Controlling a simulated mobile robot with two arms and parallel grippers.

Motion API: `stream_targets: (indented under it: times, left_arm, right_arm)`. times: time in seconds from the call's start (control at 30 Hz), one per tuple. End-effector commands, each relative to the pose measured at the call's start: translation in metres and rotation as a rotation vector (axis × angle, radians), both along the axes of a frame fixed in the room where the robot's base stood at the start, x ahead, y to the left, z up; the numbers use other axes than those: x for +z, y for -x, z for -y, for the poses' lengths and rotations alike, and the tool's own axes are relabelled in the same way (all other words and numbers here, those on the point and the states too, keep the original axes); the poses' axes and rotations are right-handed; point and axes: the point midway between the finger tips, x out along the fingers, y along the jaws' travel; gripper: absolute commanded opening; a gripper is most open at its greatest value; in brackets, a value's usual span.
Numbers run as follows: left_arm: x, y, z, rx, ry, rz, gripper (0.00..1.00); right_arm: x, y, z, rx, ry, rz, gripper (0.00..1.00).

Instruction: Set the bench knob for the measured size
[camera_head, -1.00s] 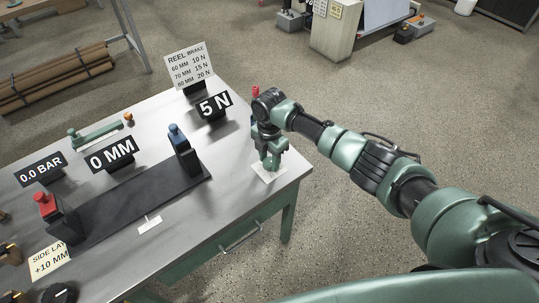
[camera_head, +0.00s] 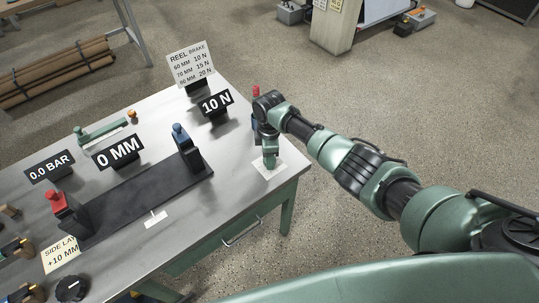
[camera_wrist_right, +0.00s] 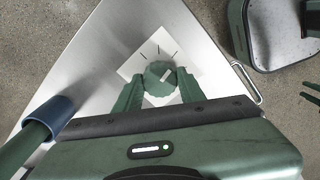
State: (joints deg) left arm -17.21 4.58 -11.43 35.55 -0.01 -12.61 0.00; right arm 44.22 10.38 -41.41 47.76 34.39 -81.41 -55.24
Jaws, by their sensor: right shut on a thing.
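My right gripper (camera_head: 268,160) points down at the right end of the bench, over a white dial plate (camera_head: 281,171). In the right wrist view its two fingers (camera_wrist_right: 160,92) close around a round green knob (camera_wrist_right: 158,77) with a pale pointer line. The plate (camera_wrist_right: 135,66) there has several dark tick marks. In the head view the gripper hides the knob. The black display (camera_head: 216,103) reads 10 N. The reel brake card (camera_head: 190,65) lists 60 MM 10 N, 70 MM 15 N and 20 N on a last line. Another display (camera_head: 117,152) reads 0 MM. My left gripper is not in view.
A black measuring bed (camera_head: 130,205) with a red-topped block (camera_head: 60,208) and a blue-topped block (camera_head: 184,144) lies left of my arm. A 0.0 BAR display (camera_head: 49,168), a side lay card (camera_head: 60,253) and a black knob (camera_head: 71,288) are at left.

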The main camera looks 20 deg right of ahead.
Motion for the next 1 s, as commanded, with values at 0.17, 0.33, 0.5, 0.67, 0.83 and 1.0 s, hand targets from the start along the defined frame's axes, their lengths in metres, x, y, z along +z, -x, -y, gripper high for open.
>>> stream_targets:
  times: [0.17, 0.33, 0.5, 0.67, 0.83, 1.0]
  left_arm:
    - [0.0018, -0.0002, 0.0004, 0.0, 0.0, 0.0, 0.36]
    - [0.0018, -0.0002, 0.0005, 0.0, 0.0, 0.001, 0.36]
    - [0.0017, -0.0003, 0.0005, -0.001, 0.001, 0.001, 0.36]
    - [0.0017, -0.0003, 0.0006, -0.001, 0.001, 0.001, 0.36]
    - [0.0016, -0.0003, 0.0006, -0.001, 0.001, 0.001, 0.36]
    - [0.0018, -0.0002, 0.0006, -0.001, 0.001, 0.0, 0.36]
  right_arm:
    - [0.0013, -0.001, 0.0004, -0.026, 0.002, 0.003, 0.0]
    - [0.0012, -0.0012, 0.0004, -0.031, 0.002, 0.003, 0.0]
    - [0.0012, -0.0013, 0.0004, -0.03, 0.002, 0.003, 0.0]
    - [0.0012, -0.0012, 0.0004, -0.03, 0.001, 0.003, 0.61]
    - [0.0007, -0.0008, 0.0003, -0.029, 0.0, 0.002, 0.61]
    - [0.0028, -0.0008, 0.0001, -0.029, 0.0, 0.002, 0.61]
